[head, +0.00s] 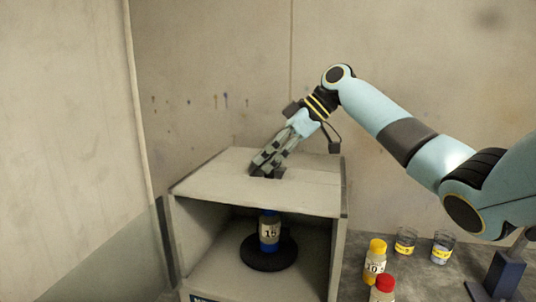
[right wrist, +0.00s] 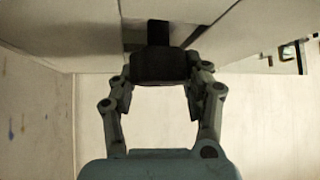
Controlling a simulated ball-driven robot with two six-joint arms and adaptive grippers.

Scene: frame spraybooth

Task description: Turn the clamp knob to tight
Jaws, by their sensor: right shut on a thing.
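The clamp knob is a dark, block-shaped piece in the right wrist view (right wrist: 158,66), on a short dark stem against the pale top of the booth. My right gripper (right wrist: 160,88) is shut on the knob, with one finger on each side of it. In the head view, my right gripper (head: 266,168) reaches down from the right onto the top of the booth (head: 220,185). The fingers mostly hide the knob there. I cannot read a tight mark or the knob's setting. My left gripper is not in view.
Inside the open-fronted booth a blue bottle labelled 16 (head: 269,232) stands on a black round disc (head: 268,262). To the right are a yellow-capped bottle (head: 375,262), a red-capped bottle (head: 384,290) and two small glass jars (head: 443,246). A wall stands behind the booth.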

